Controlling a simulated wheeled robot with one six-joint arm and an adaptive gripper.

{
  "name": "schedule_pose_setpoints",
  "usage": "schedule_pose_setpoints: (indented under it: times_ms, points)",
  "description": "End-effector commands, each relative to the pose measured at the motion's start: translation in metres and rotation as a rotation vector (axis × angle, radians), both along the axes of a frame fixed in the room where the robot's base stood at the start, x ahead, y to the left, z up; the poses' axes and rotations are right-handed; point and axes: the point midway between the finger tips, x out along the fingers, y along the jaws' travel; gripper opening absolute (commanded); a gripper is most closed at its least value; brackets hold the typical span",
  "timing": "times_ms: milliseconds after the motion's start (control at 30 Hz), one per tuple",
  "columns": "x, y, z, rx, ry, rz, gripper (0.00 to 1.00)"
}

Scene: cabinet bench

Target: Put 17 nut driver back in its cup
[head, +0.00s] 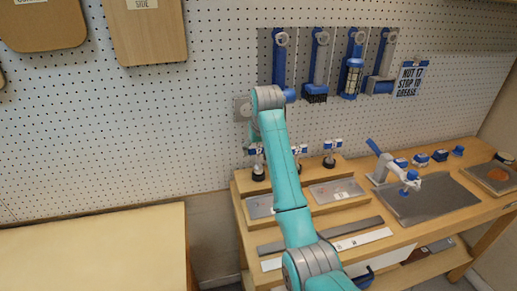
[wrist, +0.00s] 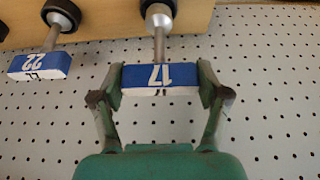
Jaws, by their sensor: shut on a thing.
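The 17 nut driver (wrist: 152,77) has a blue and white block handle marked 17, upside down in the wrist view. My gripper (wrist: 160,87) is shut on this handle, one finger at each end. The driver's metal shaft (wrist: 159,42) runs up the picture to a black cup (wrist: 158,10) on the wooden rack. The shaft meets the cup in this view; I cannot tell how deep it sits. In the head view, the leftmost driver (head: 256,151) stands above a black cup (head: 258,173), close to my arm's end; my fingers are not clear there.
A driver marked 22 (wrist: 40,65) stands beside it in its own cup. Another driver (head: 332,145) is at the rack's right. Metal plates (head: 336,190) lie in front on the bench (head: 395,240). The perforated wall (head: 150,120) is close behind, with tools hanging above.

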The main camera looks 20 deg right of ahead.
Motion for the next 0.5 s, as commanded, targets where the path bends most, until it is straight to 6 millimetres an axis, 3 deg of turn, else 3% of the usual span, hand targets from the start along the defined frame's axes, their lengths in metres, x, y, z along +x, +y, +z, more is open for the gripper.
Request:
schedule_pose_setpoints:
  times_ms: [500]
  points:
    - [0.0002,0.0000,-0.0088,0.000,-0.001,0.000,0.27]
